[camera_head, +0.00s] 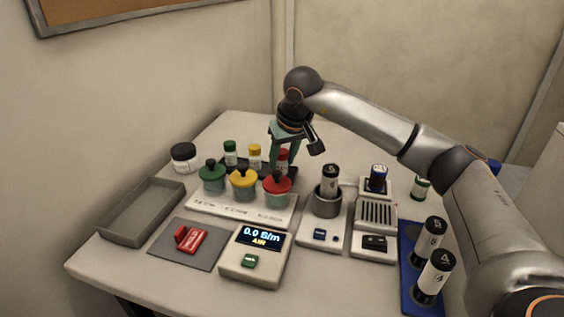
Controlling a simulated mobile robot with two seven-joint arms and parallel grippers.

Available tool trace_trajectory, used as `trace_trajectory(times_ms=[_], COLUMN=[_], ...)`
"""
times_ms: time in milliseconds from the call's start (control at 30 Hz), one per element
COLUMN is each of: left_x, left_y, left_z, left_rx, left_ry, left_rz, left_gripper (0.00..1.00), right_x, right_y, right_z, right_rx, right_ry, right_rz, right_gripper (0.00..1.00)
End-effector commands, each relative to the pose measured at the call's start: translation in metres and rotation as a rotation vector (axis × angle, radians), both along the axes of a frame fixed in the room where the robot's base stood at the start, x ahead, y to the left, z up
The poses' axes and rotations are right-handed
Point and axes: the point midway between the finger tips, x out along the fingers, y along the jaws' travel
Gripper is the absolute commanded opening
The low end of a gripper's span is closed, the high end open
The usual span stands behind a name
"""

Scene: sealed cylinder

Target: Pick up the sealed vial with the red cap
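The sealed vial with the red cap (282,156) stands in the dark rack at the back of the table, right of a yellow-capped vial (254,156) and a green-capped vial (230,153). My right gripper (285,160) points down over it, its teal fingers apart on either side of the red cap. I cannot tell whether they touch it. The lower part of the vial is hidden behind a jar with a red lid (277,187). My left gripper is not in view.
Jars with green (212,176) and yellow (243,183) lids stand on a white tray (230,209) in front of the rack. A grey bin (140,230) is at left, a meter (255,270) in front.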

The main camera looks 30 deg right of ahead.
Motion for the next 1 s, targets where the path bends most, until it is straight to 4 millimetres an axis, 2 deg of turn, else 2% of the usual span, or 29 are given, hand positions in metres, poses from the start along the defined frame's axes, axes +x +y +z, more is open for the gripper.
trace_trajectory(times_ms=[33, 367, 767, 867, 1000], left_x=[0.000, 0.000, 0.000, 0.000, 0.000], left_y=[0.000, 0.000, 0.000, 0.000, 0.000], left_z=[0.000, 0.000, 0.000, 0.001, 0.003], left_rx=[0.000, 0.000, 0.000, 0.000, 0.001], left_ry=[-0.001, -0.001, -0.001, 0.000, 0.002], left_rz=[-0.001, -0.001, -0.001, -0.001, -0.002], left_gripper=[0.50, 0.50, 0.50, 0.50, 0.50], right_x=[0.000, 0.000, 0.000, 0.001, 0.001], right_y=[0.000, 0.000, 0.000, 0.000, 0.000], right_z=[0.000, 0.000, 0.002, 0.008, 0.025], right_rx=[0.000, 0.000, 0.000, 0.001, 0.001], right_ry=[0.000, -0.001, -0.002, -0.003, -0.005], right_rz=[0.000, -0.001, -0.001, -0.001, -0.001], right_gripper=[0.36, 0.00, 0.00, 0.00, 0.00])
